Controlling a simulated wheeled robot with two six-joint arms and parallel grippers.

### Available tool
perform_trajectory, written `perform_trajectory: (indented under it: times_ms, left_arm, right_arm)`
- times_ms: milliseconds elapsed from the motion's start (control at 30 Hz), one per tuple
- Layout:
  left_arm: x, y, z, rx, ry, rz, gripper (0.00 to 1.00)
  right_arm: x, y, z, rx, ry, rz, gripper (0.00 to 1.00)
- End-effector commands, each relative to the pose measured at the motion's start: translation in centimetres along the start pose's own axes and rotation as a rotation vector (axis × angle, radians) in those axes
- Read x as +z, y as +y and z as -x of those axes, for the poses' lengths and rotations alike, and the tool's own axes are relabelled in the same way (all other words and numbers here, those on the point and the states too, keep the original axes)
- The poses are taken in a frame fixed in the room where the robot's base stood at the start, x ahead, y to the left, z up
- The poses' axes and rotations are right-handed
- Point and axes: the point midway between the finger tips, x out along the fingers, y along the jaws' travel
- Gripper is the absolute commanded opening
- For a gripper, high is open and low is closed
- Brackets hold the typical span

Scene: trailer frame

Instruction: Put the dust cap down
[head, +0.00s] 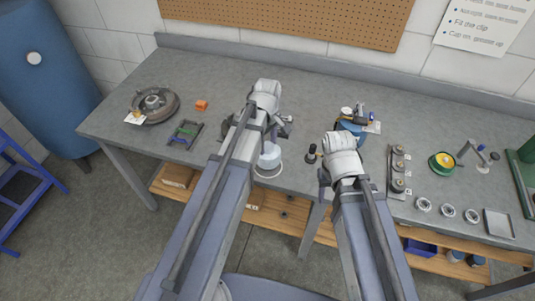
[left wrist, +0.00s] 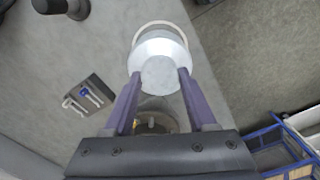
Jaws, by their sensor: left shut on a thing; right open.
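The dust cap (left wrist: 158,70) is a pale grey, round, cup-like piece. In the left wrist view it sits between the two purple fingers of my left gripper (left wrist: 159,78), which is shut on it. In the head view the cap (head: 270,154) shows just right of my left arm, below the left gripper (head: 270,138), near the front edge of the bench. A white ring (left wrist: 160,26) shows partly behind the cap; I cannot tell whether they touch. My right gripper (head: 325,180) is open near the bench front, its fingers mostly hidden by my wrist.
The grey bench (head: 225,75) has free room at its back. A brake drum (head: 155,103), an orange block (head: 202,105) and a small dark rack (head: 185,134) stand left. A grey block with knobs (head: 398,172), several rings and a green-yellow reel (head: 442,162) lie right.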

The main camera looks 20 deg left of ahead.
Motion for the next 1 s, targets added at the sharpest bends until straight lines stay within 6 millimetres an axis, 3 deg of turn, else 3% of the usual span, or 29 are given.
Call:
perform_trajectory:
  times_ms: [400, 833, 867, 1000]
  left_arm:
    - [0.0, 0.0, -3.9, 0.0, 0.0, 0.0, 0.0]
    - [0.0, 0.0, -4.2, 0.0, 0.0, 0.0, 0.0]
    - [0.0, 0.0, -4.0, 0.0, 0.0, 0.0, 0.61]
    - [0.0, 0.0, -4.0, 0.0, 0.0, 0.0, 0.77]
  right_arm:
    - [-0.2, -0.4, -3.8, 0.0, 0.0, 0.0, 0.5]
    - [-0.2, -0.4, -4.1, 0.0, 0.0, 0.0, 0.5]
    - [-0.2, -0.4, -3.9, 0.0, 0.0, 0.0, 0.5]
    - [-0.2, -0.4, -3.9, 0.0, 0.0, 0.0, 0.5]
